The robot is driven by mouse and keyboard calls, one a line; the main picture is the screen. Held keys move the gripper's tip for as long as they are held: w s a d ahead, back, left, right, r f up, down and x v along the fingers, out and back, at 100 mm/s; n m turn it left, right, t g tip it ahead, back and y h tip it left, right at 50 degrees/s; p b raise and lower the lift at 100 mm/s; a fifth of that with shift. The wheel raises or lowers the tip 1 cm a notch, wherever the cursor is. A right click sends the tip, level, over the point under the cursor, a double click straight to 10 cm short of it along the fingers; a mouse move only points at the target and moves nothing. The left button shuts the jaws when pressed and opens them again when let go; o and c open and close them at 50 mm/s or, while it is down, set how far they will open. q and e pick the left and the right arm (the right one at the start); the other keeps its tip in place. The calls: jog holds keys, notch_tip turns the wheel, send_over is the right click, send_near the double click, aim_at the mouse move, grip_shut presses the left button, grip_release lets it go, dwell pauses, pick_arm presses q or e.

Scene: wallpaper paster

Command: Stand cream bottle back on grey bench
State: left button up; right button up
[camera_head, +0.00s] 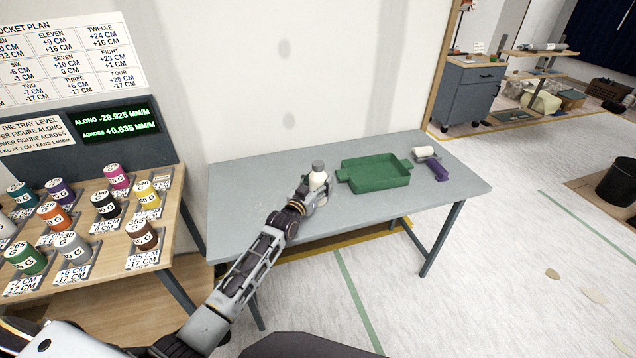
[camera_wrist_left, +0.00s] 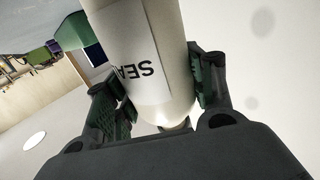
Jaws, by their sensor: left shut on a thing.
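The cream bottle (camera_head: 318,181) with a grey cap stands roughly upright over the grey bench (camera_head: 250,184), near its middle. My left gripper (camera_head: 303,197) is shut on it from the front left. In the left wrist view the bottle (camera_wrist_left: 178,45) fills the space between the two fingers (camera_wrist_left: 160,88), with a white label reading "SEA" in part. The gripper and wrist hide part of the bottle's lower end, so I cannot tell whether it touches the bench. My right gripper is not in view.
A green tray (camera_head: 376,183) stands just right of the bottle. A cream roll (camera_head: 424,151) and a purple-handled tool (camera_head: 438,171) lie right of the tray. A wooden board (camera_head: 100,262) with several coloured weights is at left. The bench's left part is clear.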

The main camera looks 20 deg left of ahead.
aim_at(314, 186)
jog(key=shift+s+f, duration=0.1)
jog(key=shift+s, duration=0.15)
pick_arm(q)
jog(key=o, duration=1.3)
jog(key=shift+f, duration=0.1)
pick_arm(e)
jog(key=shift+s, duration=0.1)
pick_arm(q)
jog(key=shift+o, duration=0.2)
